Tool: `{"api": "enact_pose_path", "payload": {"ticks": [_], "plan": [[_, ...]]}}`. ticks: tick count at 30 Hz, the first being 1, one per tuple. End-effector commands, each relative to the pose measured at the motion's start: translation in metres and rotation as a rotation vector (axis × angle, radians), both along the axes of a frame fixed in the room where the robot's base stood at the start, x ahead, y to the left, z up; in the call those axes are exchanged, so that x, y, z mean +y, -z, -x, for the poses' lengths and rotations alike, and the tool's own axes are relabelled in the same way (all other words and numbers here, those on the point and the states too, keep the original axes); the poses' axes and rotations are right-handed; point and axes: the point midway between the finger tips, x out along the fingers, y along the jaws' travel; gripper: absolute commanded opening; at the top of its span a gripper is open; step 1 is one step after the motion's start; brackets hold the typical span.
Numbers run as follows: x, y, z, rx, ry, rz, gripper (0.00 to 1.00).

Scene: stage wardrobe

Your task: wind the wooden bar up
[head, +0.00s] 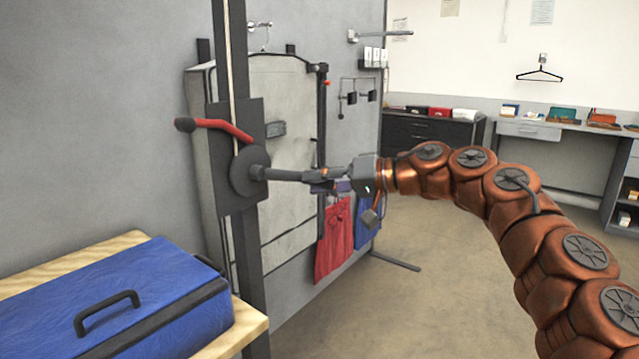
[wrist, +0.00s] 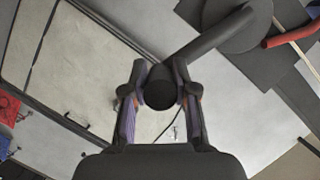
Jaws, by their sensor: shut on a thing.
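A dark crank arm (head: 285,175) points right from a round hub (head: 243,174) on a dark post (head: 248,255). My gripper (head: 325,184) is at the arm's outer end. In the wrist view my gripper (wrist: 160,80) is shut on the round dark crank handle (wrist: 160,92), with one finger on each side. The crank arm (wrist: 208,45) runs from it to the upper right. A red lever (head: 222,126) with a dark knob sits above the hub and points left. A pale line (head: 237,50) runs along the post. I cannot make out the wooden bar.
A blue case (head: 150,300) lies on a wooden table (head: 100,255) at the lower left, close to the post. A grey panel (head: 285,90) stands behind the crank. Red cloth (head: 334,240) and blue cloth (head: 367,225) hang beyond my gripper. The floor (head: 430,290) is open there.

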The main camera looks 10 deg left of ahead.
Motion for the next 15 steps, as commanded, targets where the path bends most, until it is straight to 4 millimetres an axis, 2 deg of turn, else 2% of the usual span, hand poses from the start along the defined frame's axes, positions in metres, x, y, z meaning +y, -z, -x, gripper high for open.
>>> {"api": "enact_pose_path", "payload": {"ticks": [1, 11, 12, 15], "plan": [[0.006, -0.0031, 0.0078, 0.0, -0.026, -0.002, 0.0], [0.0069, -0.0028, 0.0089, 0.0, -0.029, -0.001, 0.0], [0.007, -0.0027, 0.009, 0.0, -0.03, 0.0, 0.31], [0.0063, -0.0025, 0.008, 0.0, -0.027, -0.002, 0.41]]}}
